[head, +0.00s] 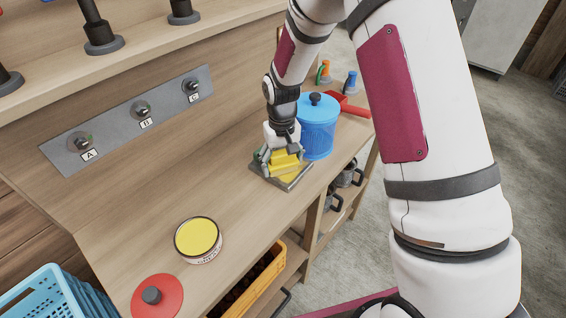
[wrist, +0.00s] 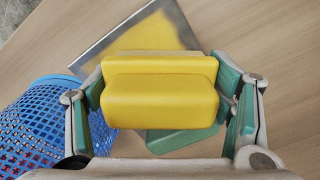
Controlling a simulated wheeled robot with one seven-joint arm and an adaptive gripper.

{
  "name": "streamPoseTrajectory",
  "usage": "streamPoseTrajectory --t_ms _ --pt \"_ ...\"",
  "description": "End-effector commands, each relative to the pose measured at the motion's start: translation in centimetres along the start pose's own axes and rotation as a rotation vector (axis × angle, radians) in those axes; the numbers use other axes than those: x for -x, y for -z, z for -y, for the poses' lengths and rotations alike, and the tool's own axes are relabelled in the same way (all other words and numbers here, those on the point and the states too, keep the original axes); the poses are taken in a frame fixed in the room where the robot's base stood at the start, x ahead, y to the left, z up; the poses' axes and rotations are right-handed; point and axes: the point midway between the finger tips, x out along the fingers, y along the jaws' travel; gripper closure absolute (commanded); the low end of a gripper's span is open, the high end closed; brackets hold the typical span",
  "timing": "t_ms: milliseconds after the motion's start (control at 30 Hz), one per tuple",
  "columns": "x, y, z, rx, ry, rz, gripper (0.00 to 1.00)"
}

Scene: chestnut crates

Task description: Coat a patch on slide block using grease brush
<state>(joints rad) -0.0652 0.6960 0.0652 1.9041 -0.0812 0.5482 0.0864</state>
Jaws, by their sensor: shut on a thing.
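My gripper (wrist: 164,100) is shut on a yellow block-shaped thing, which I take to be the grease brush (wrist: 160,105). Its lower face and any bristles are hidden. It is over the slide block, a flat grey metal plate (wrist: 92,59) on the bench, with a yellow patch (wrist: 158,32) on its top. In the head view the slide block (head: 290,186) lies under my gripper (head: 281,163), left of a blue lidded bin. I cannot tell whether the brush touches the plate. An open round tin with a yellow top (head: 198,237) stands nearer on the bench.
The blue bin (head: 318,138) stands close beside my gripper; its mesh side (wrist: 40,125) shows in the wrist view. A red scoop (head: 352,107) lies behind it. A red disc with a dark knob (head: 158,300) lies at the front. Bench between tin and plate is clear.

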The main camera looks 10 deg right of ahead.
Motion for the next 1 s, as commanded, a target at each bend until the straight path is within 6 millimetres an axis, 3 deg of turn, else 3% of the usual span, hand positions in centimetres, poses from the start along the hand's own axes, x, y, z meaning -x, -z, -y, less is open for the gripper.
streamPoseTrajectory --t_ms 533,1000 --pt "5.2 0.0 -0.1 -0.001 -0.001 -0.005 0.48" --pt "5.8 0.1 -0.1 -0.001 -0.001 -0.004 0.48"
